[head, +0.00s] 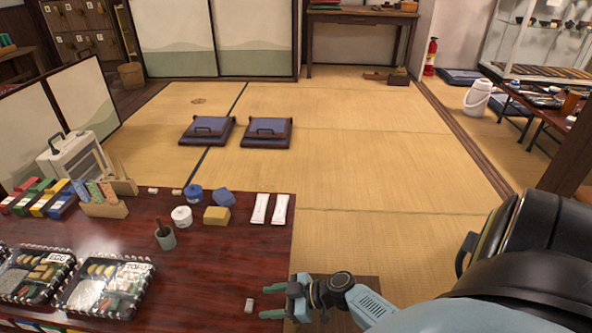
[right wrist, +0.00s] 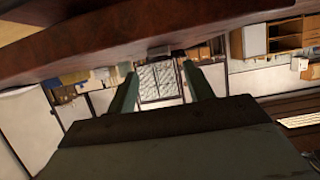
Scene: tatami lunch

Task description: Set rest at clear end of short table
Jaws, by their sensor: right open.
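A small pale block (head: 250,304), which looks like the rest, lies on the dark red glossy table (head: 215,265) near its front right edge. My right gripper (head: 273,301) comes in from the right at the table's edge. Its teal fingers are open, pointing left at the block, with nothing seen held between them. My left gripper is not in view. I cannot tell which table is the short one.
Lunch boxes (head: 105,285), a green cup (head: 166,239), white packets (head: 270,208), a yellow block (head: 216,215) and blue pieces stand on the red table. A low table (head: 545,118) at right holds dishes. Tatami (head: 370,175) beyond is mostly clear.

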